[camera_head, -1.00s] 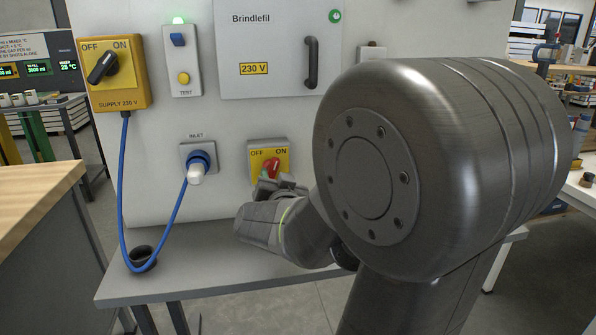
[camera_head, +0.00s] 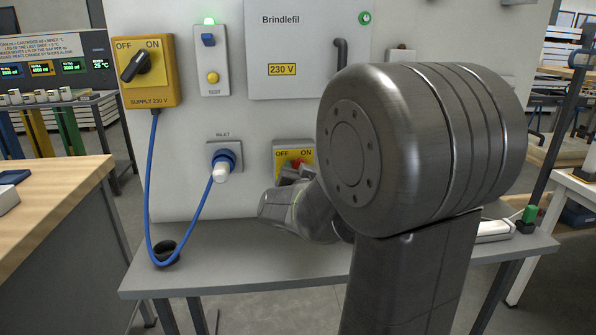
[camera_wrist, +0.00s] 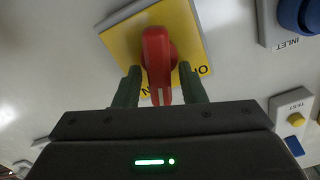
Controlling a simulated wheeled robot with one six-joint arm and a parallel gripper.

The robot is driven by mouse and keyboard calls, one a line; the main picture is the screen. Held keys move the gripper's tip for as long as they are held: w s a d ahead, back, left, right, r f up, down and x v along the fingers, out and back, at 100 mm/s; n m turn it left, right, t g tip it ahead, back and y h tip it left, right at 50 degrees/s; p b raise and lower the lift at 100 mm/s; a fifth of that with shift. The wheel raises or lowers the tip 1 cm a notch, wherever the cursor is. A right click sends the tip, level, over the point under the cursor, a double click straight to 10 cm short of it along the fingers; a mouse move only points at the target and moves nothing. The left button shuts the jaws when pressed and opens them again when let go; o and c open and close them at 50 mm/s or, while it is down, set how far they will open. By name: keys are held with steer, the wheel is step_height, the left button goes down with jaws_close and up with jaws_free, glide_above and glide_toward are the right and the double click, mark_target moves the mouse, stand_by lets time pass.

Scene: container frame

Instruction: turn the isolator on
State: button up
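The isolator is a red rotary handle (camera_wrist: 157,60) on a yellow plate (camera_wrist: 190,30), marked OFF and ON in the head view, where the plate (camera_head: 308,148) is on the panel right of the inlet. My gripper (camera_wrist: 160,85) has its two dark green fingers on either side of the red handle, with narrow gaps showing, so it is open around it. In the head view my gripper (camera_head: 292,176) is at the plate and hides part of the handle. The fingers and wrist cover some lettering, and I cannot tell exactly which mark the handle points to.
The yellow supply switch (camera_head: 148,75) is at the upper left of the panel. A blue cable (camera_head: 150,190) runs from it to the inlet plug (camera_head: 222,168). A test unit (camera_head: 213,60) shows a lit green lamp. The grey shelf (camera_head: 250,260) lies below.

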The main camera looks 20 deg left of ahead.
steer(key=m+b, duration=0.2)
steer(key=b, duration=0.1)
steer(key=shift+d+f, duration=0.1)
steer(key=shift+f, duration=0.25)
steer(key=m+b, duration=0.2)
steer(key=shift+w+d+m, duration=0.1)
steer(key=shift+m, duration=0.3)
steer(key=shift+r, duration=0.1)
steer(key=shift+d+r+m, duration=0.1)
steer(key=shift+r+m, duration=0.1)
steer(key=shift+m, duration=0.1)
jaws_close()
steer(key=shift+o, duration=2.3)
jaws_free()
steer(key=shift+o, duration=0.8)
steer(key=shift+w+f, duration=0.1)
